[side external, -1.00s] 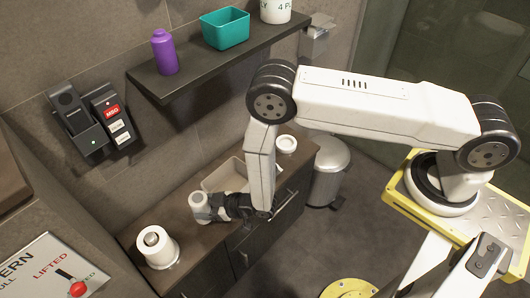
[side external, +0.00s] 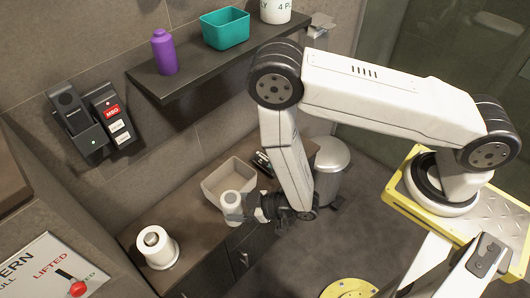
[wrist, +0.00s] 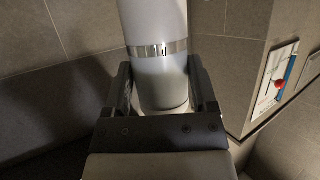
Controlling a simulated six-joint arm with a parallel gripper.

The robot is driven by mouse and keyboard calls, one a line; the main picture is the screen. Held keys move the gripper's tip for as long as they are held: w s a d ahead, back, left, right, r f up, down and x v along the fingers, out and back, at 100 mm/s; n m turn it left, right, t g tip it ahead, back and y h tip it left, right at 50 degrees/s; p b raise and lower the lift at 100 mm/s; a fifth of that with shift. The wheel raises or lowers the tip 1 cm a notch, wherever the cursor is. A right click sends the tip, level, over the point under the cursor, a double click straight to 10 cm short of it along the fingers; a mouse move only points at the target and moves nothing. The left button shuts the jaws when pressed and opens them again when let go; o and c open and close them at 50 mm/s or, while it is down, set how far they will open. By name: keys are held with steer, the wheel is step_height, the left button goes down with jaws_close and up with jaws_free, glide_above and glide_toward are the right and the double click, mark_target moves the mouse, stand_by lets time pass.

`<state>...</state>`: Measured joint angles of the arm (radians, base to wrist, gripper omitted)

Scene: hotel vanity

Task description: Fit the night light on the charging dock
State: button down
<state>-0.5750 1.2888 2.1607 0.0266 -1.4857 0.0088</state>
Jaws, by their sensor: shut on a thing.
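The night light (side external: 231,203) is a pale cylinder with a metal band. My gripper (side external: 243,207) is shut on its lower part and holds it about upright, near the front of the counter and in front of a beige bin. In the wrist view, the night light (wrist: 157,55) stands between the two fingers of my gripper (wrist: 160,95); its top is out of the picture. I cannot make out the charging dock for certain. A round white piece at the counter's right end, seen earlier, is now hidden behind my arm.
The open beige bin (side external: 228,178) stands on the counter (side external: 190,222), with a white roll (side external: 157,247) at its left. A small dark item (side external: 262,162) lies right of the bin. A shelf (side external: 200,72) overhangs the back. A metal trash can (side external: 330,165) stands at right.

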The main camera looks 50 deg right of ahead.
steer(key=shift+w, duration=0.1)
stand_by(0.5)
steer(key=shift+w+d, duration=0.45)
steer(key=w+d+f+m+h, duration=0.1)
steer(key=w+d+m+h, duration=0.2)
steer(key=d, duration=0.9)
steer(key=w+d+f+m+t+h, duration=0.1)
steer(key=w+d, duration=0.4)
steer(key=d, duration=0.7)
steer(key=w+d+f+m+h, duration=0.2)
steer(key=w+d+m+h, duration=0.2)
steer(key=d, duration=0.8)
steer(key=shift+d+f+m+t+h, duration=0.15)
steer(key=shift+d+m+t+h, duration=0.25)
steer(key=shift+h, duration=0.7)
steer(key=shift+w+a+f, duration=0.1)
steer(key=shift+f, duration=0.15)
steer(key=shift+f, duration=3.55)
